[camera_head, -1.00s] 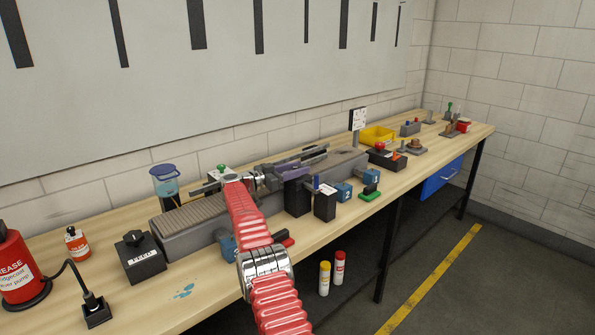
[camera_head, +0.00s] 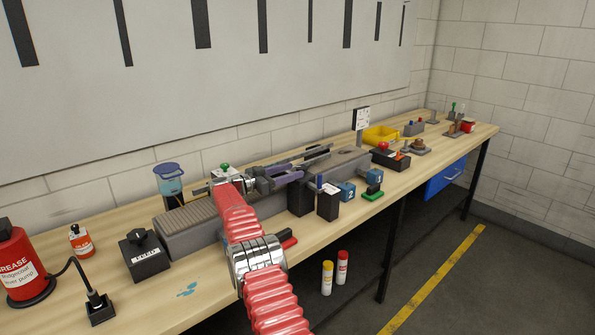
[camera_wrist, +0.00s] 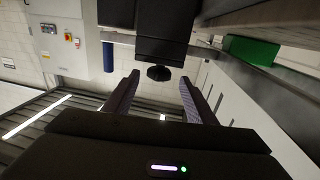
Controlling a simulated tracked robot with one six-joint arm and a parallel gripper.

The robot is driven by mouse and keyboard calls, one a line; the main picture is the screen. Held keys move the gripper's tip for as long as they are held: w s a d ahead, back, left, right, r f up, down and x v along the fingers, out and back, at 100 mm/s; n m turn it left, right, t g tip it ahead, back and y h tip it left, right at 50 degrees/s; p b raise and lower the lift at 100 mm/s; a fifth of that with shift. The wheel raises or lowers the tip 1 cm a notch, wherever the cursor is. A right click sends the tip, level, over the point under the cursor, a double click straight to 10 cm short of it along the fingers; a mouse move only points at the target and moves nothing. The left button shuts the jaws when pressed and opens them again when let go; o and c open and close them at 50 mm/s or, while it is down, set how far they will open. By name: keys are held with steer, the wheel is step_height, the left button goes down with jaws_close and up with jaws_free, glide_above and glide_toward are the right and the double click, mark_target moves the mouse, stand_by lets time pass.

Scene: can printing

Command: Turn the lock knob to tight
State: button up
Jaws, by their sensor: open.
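A small dark round knob (camera_wrist: 159,73) shows in the wrist view under a black block (camera_wrist: 155,45), and I take it for the lock knob. My gripper (camera_wrist: 159,79) is open. Its two purple-grey fingers stand left and right of the knob in the picture, with a gap on each side. I cannot tell whether the knob lies between the fingertips or just past them. In the head view my purple gripper (camera_head: 288,178) is over the grey machine (camera_head: 190,228), by the black blocks at its front. The knob cannot be made out there, nor any tight marking.
A second black block (camera_head: 328,205) with a blue post stands right of my gripper. Blue numbered blocks (camera_head: 346,192) and a green-based piece (camera_head: 373,192) are farther right. A black dial box (camera_head: 145,257) and red grease pump (camera_head: 17,264) stand left.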

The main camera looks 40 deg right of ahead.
steer(key=a, duration=0.7)
steer(key=shift+w+a, duration=0.15)
steer(key=shift+w, duration=0.3)
